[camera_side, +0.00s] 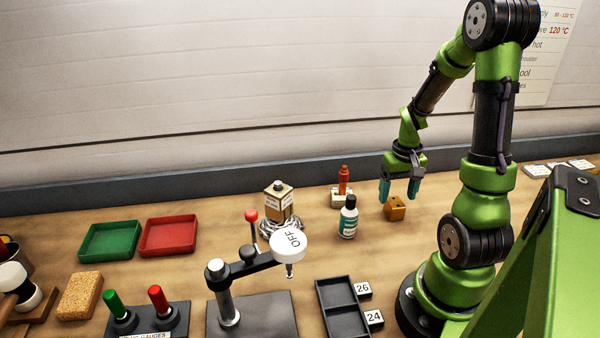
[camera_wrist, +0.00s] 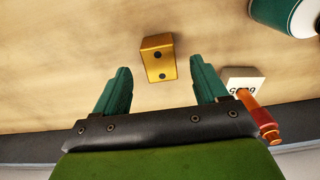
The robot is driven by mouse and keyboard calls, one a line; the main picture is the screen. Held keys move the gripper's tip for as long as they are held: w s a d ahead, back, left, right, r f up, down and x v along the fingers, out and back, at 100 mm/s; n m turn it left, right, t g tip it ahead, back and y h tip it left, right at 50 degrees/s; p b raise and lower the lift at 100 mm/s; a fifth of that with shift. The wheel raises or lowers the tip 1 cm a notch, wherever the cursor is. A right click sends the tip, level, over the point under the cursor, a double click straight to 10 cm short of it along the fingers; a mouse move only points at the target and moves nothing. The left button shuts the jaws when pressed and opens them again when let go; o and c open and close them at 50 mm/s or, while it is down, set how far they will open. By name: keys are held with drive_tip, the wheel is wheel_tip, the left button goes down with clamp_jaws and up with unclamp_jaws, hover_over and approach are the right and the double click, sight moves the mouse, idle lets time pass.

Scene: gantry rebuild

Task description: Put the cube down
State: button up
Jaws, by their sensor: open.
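The cube (camera_side: 395,208) is a small orange-yellow block with dark dots on its faces. It sits on the wooden table on the right side of the side view. My gripper (camera_side: 400,192) is open with teal fingers, just above and behind the cube. In the wrist view the cube (camera_wrist: 158,58) lies ahead of my fingertips, in line with the gap between them (camera_wrist: 160,78). Neither finger appears to touch it, and nothing is between the fingers.
A white bottle (camera_side: 348,218) and an orange-red item on a white labelled block (camera_side: 341,197) stand left of the cube. Bare table lies in front of the cube.

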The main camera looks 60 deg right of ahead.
sight(396, 202)
wheel_tip(396, 202, up, 7)
drive_tip(key=w+a+r+n+t, duration=0.1)
drive_tip(key=w+a+r+t, duration=0.1)
drive_tip(key=w+a+r, duration=0.3)
drive_tip(key=w+a+r+n+t, duration=0.1)
drive_tip(key=a+r, duration=0.1)
drive_tip(key=a, duration=0.5)
drive_tip(key=s+a+r+n+t+y, duration=0.1)
drive_tip(key=a+r+n+t+y, duration=0.1)
drive_tip(key=a, duration=1.2)
wheel_tip(396, 202, up, 3)
drive_tip(key=shift+a+r+n+t, duration=0.2)
drive_tip(key=shift+n+t, duration=0.3)
drive_tip(key=shift+t, duration=0.6)
